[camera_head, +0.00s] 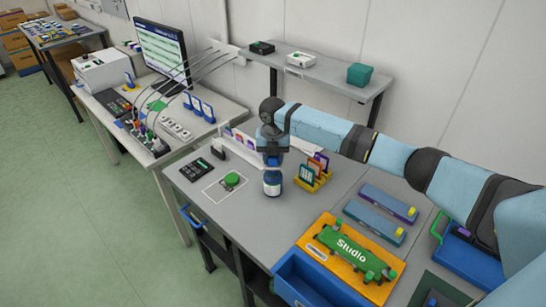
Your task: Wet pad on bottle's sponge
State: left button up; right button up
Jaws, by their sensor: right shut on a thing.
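A dark blue bottle (272,185) with a pale band stands upright on the grey workbench (215,222). My right gripper (272,160) points down directly above it, its arm reaching in from the right. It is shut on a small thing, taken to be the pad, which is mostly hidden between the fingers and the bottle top. The bottle's sponge is hidden, and I cannot tell whether the pad touches it. My left gripper is not in view.
A green round thing (232,179) sits on a white-outlined square left of the bottle. A yellow rack (314,182) with upright cards stands close right. An orange board (325,258) with a green skateboard lies in front right.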

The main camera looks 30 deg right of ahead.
jog(key=shift+f, duration=0.1)
jog(key=shift+f, duration=0.4)
dwell(1.0)
jog(key=shift+s+f, duration=0.1)
dwell(1.3)
jog(key=shift+p, duration=0.3)
notch_tip(320, 180, up, 2)
jog(key=shift+p, duration=0.9)
notch_tip(320, 180, up, 2)
jog(key=shift+r+p, duration=0.1)
jog(key=shift+p, duration=0.85)
notch_tip(320, 180, up, 3)
jog(key=p, duration=0.3)
